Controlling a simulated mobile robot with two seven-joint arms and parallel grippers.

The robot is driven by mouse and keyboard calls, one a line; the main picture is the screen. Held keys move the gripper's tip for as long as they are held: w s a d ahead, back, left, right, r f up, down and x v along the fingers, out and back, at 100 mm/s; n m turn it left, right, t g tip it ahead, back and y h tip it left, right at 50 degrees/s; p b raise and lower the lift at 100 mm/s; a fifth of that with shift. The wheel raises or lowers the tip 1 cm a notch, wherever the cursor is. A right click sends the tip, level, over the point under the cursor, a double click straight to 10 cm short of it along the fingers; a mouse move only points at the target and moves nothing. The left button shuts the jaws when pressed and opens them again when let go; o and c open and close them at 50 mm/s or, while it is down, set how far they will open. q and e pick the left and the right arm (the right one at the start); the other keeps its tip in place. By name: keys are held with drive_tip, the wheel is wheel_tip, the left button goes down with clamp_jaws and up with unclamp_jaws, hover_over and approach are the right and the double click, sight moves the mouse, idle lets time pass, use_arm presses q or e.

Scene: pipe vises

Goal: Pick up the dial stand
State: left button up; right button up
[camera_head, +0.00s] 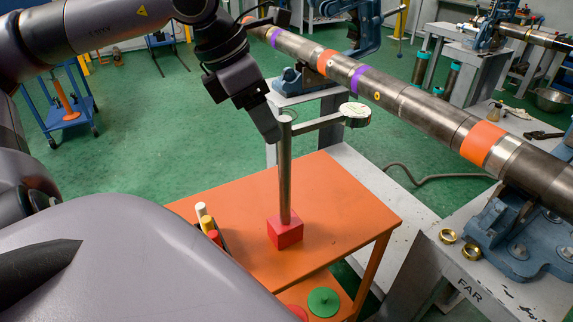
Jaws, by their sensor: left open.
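The dial stand (285,180) stands upright on an orange cart top (350,195). It has a red block base, a grey vertical post and a side arm reaching right to a round dial (355,114). My left gripper (268,124) comes in from the upper left, pointing down, with its dark fingers at the top of the post. It is open. The fingers overlap the post's upper end in the picture, and I cannot tell whether they touch it. My right gripper is not in view.
A long banded pipe (405,100) runs diagonally behind the dial, held in blue vises (510,235). Several coloured cylinders (208,226) stand at the cart's left edge. Brass rings (447,236) lie on the grey bench marked FAR. A green disc (323,302) lies below the cart top.

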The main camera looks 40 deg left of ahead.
sight(281, 144)
use_arm(q)
drive_tip(key=x, duration=0.7)
drive_tip(key=shift+w+p, duration=0.2)
drive_tip(key=shift+p, duration=0.25)
clamp_jaws()
idle(1.4)
drive_tip(key=shift+w+r, duration=0.1)
drive_tip(key=shift+r, duration=0.15)
